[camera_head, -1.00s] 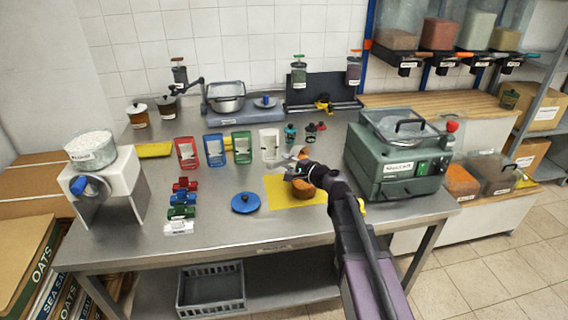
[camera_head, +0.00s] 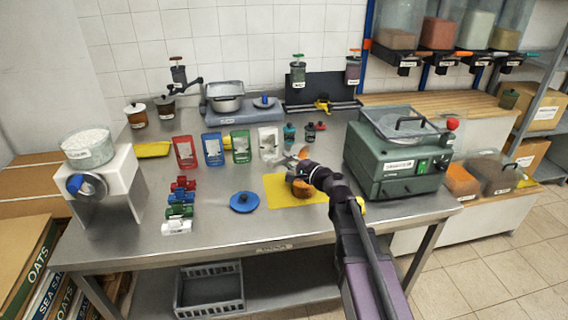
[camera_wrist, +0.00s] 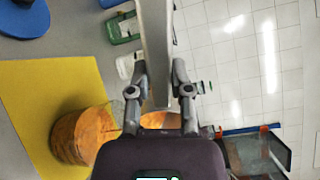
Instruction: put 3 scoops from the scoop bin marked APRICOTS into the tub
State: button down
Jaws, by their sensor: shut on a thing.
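My gripper (camera_wrist: 160,92) is shut on a grey scoop (camera_wrist: 155,40), which runs away from the fingers in the wrist view. In the head view my gripper (camera_head: 299,175) is above the yellow mat (camera_head: 281,191), with the pale scoop (camera_head: 299,152) at its tip. An orange-brown round tub (camera_head: 303,190) stands on the mat, partly hidden by my gripper. The tub (camera_wrist: 82,133) is low left of the fingers in the wrist view. Whether the scoop holds anything is unclear. An orange-filled bin (camera_head: 461,181) is at right; its label is unreadable.
A green machine (camera_head: 397,160) stands right of the mat. A blue lid (camera_head: 244,202) lies left of it. Coloured pouches, including a green one (camera_head: 241,147), stand behind. A white grinder (camera_head: 105,180) is at the left. Bare bench shows near the front edge.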

jog(key=shift+s+d+t+y+b, duration=0.2)
jog(key=shift+d+t+y+b, duration=0.35)
jog(key=shift+b, duration=0.8)
jog(key=shift+a+r, duration=0.15)
dwell(0.5)
notch_tip(320, 180, up, 3)
jog(key=g+h+p, duration=0.4)
jog(key=h+p, duration=0.1)
jog(key=p, duration=0.8)
jog(key=shift+n+p, duration=0.3)
jog(key=shift+n, duration=0.1)
jog(key=shift+p, duration=0.3)
notch_tip(320, 180, up, 3)
jog(key=g+h+p, duration=0.1)
jog(key=h+p, duration=0.1)
jog(key=p, duration=0.3)
jog(key=g+h+p, duration=0.2)
jog(key=h+p, duration=0.1)
jog(key=p, duration=0.2)
jog(key=shift+n+g+h, duration=0.25)
jog(key=shift+n+h, duration=0.05)
jog(key=shift+h, duration=0.05)
